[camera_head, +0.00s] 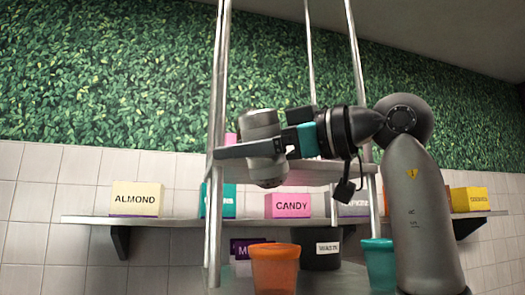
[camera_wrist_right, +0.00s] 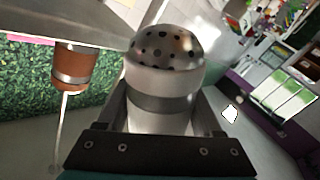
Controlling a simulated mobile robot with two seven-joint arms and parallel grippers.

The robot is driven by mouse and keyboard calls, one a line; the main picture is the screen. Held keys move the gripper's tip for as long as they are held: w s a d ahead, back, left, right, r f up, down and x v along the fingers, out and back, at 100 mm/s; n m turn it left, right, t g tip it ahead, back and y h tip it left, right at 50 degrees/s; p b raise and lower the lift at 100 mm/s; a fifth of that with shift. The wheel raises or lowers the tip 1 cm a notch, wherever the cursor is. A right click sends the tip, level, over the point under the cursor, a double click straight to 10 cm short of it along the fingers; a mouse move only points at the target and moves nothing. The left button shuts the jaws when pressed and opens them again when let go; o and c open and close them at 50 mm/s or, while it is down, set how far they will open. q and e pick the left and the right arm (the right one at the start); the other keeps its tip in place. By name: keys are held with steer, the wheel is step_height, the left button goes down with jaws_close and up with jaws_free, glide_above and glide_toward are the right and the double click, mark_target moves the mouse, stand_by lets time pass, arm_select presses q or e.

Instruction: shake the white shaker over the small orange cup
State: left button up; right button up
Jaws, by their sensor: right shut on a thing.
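The white shaker (camera_head: 264,126) looks pale grey and is held in my right gripper (camera_head: 248,150), whose fingers are shut across its middle. It hangs in the air well above the small orange cup (camera_head: 274,270), roughly in line with it in the head view; the depth between them is unclear. Its rounded end appears to face down in the head view. In the right wrist view the shaker (camera_wrist_right: 162,85) shows a metal dome with dark holes and a grey band, between the fingers. The cup's inside is hidden. My left gripper is not in view.
A metal rack (camera_head: 214,190) stands around the held shaker, with upright posts close by. A teal cup (camera_head: 379,262) and a dark WASTE bin (camera_head: 321,256) stand near the orange cup. A wall shelf (camera_head: 180,221) holds ALMOND (camera_head: 136,199) and CANDY (camera_head: 288,206) boxes.

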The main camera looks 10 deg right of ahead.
step_height(320, 180, up, 6)
steer(key=p, duration=0.4)
steer(key=shift+s, duration=0.1)
steer(key=shift+f, duration=0.1)
stand_by(0.5)
step_height(320, 180, down, 8)
steer(key=b, duration=0.7)
stand_by(0.6)
step_height(320, 180, up, 8)
steer(key=p, duration=0.7)
stand_by(0.8)
